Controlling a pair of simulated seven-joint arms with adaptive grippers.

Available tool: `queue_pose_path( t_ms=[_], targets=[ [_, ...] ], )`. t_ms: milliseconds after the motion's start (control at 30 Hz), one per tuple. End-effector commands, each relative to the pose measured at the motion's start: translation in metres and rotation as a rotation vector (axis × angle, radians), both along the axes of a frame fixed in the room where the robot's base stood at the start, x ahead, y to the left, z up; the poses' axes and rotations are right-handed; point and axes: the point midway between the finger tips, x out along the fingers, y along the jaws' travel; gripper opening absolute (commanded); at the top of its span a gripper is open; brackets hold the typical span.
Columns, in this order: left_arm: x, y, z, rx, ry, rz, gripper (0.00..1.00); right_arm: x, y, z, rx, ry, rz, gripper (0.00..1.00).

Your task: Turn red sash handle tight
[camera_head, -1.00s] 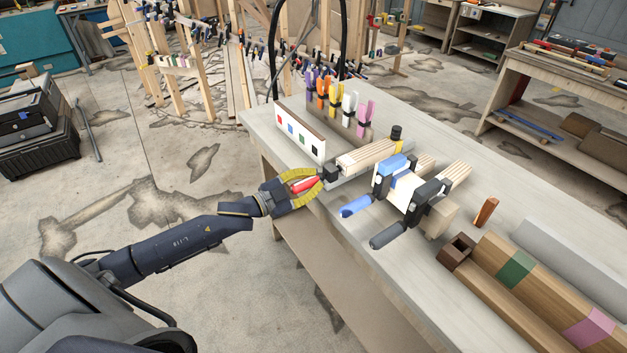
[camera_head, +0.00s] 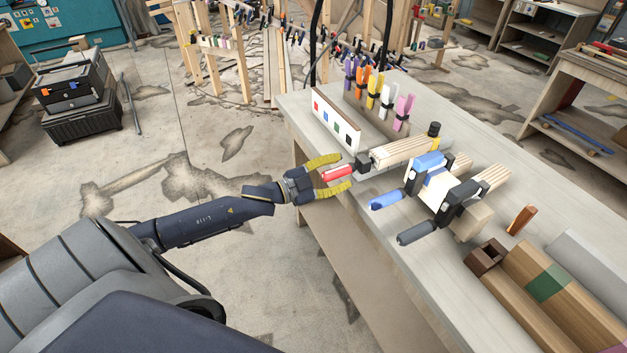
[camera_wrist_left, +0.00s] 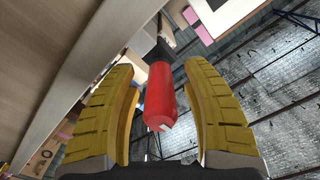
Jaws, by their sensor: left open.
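The red sash handle (camera_head: 338,173) sticks out over the near edge of the workbench, at the end of a clamp with a black head (camera_head: 364,163). The clamp lies by a bundle of wooden strips (camera_head: 402,152). My left gripper (camera_head: 337,173) is open, with its yellow fingers on either side of the red handle. In the left wrist view the red handle (camera_wrist_left: 160,95) stands between the two fingers (camera_wrist_left: 160,105), with gaps on both sides. My right gripper is not in view.
A blue clamp handle (camera_head: 386,200) and a dark grey one (camera_head: 417,233) stick out to the right of the red one. A white board with coloured squares (camera_head: 336,122) and several coloured clamps (camera_head: 377,93) stand behind on the workbench (camera_head: 375,225).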

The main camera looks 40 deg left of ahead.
Motion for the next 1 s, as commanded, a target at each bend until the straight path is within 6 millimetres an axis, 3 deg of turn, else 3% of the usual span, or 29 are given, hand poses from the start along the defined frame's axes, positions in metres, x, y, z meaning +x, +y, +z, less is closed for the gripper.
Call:
queue_pose_path(
  t_ms=[600, 1000],
  targets=[
    [-0.066, 0.037, -0.001, 0.002, 0.003, 0.0, 0.48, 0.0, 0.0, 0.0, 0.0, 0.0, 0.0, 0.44],
    [-0.087, 0.048, -0.001, 0.002, 0.001, 0.0, 0.48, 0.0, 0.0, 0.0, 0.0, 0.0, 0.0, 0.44]
  ],
)
